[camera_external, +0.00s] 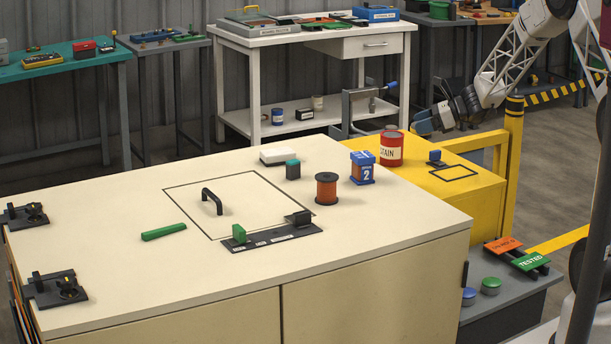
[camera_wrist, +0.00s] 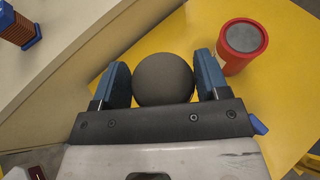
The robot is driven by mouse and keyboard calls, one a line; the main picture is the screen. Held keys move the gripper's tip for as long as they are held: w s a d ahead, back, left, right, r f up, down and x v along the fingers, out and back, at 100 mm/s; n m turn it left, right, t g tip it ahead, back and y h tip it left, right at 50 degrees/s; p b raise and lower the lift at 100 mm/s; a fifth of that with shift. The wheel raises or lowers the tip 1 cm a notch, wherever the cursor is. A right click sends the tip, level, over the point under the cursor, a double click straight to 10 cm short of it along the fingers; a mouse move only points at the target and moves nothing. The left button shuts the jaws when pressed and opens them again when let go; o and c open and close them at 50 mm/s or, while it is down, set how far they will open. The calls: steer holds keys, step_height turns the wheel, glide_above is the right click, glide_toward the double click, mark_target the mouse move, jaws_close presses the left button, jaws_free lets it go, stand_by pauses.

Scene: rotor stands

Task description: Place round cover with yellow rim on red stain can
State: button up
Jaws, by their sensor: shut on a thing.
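The red stain can (camera_external: 391,150) stands upright at the left edge of the yellow cabinet top, its label partly readable. In the wrist view the can (camera_wrist: 241,46) is at the upper right, with a grey round top. My gripper (camera_external: 431,123) is in the air above the yellow top, to the right of the can. Its blue fingers (camera_wrist: 165,83) are shut on a dark grey round cover (camera_wrist: 163,79), which lies between them. No yellow rim shows on the cover from this side. The cover is apart from the can.
A black outlined square (camera_external: 454,172) and a small blue-topped block (camera_external: 435,158) are on the yellow top.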

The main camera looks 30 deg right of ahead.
glide_above(393, 134)
steer(key=shift+w+f, duration=0.1)
steer(key=shift+f, duration=0.6)
steer(key=shift+f, duration=1.75)
steer(key=shift+f, duration=0.2)
steer(key=o, duration=1)
steer(key=shift+r, duration=0.2)
steer(key=v, duration=1.2)
steer(key=shift+d+f, duration=0.1)
